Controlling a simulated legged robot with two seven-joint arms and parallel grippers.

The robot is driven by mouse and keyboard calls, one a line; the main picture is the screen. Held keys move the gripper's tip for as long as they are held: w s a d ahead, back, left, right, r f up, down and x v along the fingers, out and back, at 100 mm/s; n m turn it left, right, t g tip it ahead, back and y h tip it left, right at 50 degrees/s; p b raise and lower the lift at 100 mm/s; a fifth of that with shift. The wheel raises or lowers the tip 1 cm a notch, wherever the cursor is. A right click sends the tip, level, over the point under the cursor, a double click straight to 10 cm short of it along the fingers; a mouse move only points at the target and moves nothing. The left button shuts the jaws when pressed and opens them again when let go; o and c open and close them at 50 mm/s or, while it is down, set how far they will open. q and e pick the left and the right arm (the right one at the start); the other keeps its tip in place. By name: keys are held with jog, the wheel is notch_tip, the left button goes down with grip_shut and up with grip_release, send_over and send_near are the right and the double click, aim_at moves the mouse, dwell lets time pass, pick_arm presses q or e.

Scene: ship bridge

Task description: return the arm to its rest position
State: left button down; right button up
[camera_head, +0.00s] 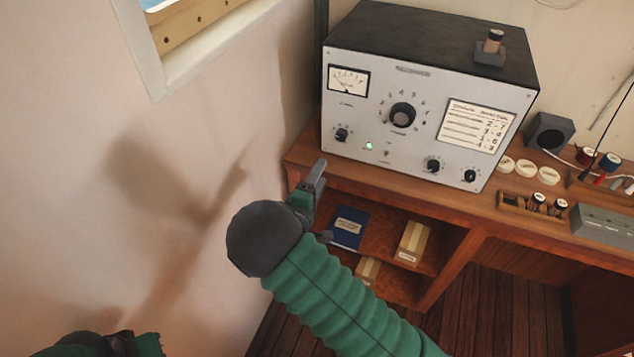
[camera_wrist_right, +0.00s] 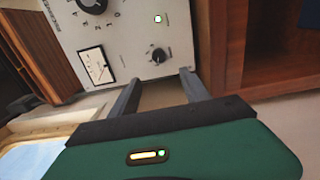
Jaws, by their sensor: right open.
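My right arm (camera_head: 335,300), in a green ribbed sleeve, reaches up from the bottom right in the head view. Its gripper (camera_head: 320,200) is partly hidden behind the dark round wrist joint, near the left front corner of the desk and below the grey radio set (camera_head: 420,120). In the right wrist view, the two dark fingers of this gripper (camera_wrist_right: 160,85) stand apart with nothing between them. The radio's front panel (camera_wrist_right: 120,45), with its meter and knobs, shows beyond them. A dark and green part of my left arm (camera_head: 115,344) shows at the bottom left; its gripper is not visible.
The wooden desk (camera_head: 380,180) carries the radio, a speaker box (camera_head: 550,131) and a small holder (camera_head: 527,201). Below is a shelf with a blue book (camera_head: 348,227) and boxes (camera_head: 412,242). A pale wall (camera_head: 60,180) closes off the left.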

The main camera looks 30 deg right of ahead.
jog(key=shift+v, duration=0.85)
jog(key=shift+d, duration=0.1)
jog(key=s+a+f+m+g+y, duration=0.4)
jog(key=s+a+m+y, duration=0.2)
jog(key=a+y, duration=0.55)
jog(key=s+d+m+g+y, duration=0.2)
jog(key=s+g, duration=0.3)
jog(key=s, duration=1)
jog(key=shift+s, duration=0.4)
